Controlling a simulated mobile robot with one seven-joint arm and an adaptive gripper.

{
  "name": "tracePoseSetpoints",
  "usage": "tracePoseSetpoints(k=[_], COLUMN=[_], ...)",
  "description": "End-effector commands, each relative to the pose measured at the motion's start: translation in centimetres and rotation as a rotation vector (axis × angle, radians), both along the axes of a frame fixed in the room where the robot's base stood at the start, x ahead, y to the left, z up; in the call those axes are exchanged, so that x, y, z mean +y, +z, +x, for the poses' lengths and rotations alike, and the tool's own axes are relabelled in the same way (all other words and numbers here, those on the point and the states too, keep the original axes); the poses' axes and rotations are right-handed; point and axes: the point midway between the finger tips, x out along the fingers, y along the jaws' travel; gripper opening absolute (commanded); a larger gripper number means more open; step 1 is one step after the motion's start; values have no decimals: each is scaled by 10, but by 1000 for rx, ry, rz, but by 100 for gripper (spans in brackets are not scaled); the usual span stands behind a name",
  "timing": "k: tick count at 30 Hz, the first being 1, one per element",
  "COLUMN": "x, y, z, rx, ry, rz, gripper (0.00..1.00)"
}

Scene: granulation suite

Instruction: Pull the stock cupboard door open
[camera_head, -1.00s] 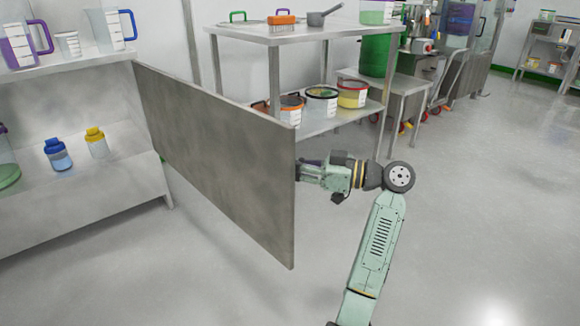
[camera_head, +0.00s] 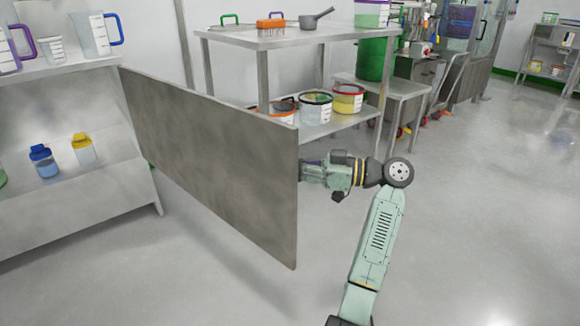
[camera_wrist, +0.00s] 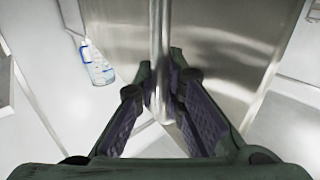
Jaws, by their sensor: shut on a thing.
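The stock cupboard door (camera_head: 215,165) is a grey metal panel. It stands swung out from the cupboard (camera_head: 80,180) at the left, whose shelves are exposed. In the wrist view the door (camera_wrist: 225,35) fills the upper middle, with a vertical metal bar handle (camera_wrist: 159,50) in front of it. My gripper (camera_wrist: 160,100) is shut on the handle, one dark finger pad on each side of the bar. In the head view my gripper (camera_head: 308,172) is at the door's free edge, and its fingertips and the handle are hidden behind the door.
A blue-capped bottle (camera_head: 43,160) and a yellow-capped bottle (camera_head: 83,148) stand on the cupboard's lower shelf. A steel table (camera_head: 290,38) with tubs on its lower shelf stands behind the door. The floor (camera_head: 480,220) at the right is clear.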

Motion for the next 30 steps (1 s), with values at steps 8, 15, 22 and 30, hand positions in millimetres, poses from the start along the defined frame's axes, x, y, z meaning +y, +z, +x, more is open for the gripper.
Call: tracePoseSetpoints(k=[8, 15, 22, 30], x=[0, 0, -1, -38], y=[0, 0, 0, 0], z=[0, 0, 0, -6], rx=[0, 0, 0, 0], ry=[0, 0, -1, -4], rz=[0, 0, 0, 0], gripper=[20, 31, 31, 31])
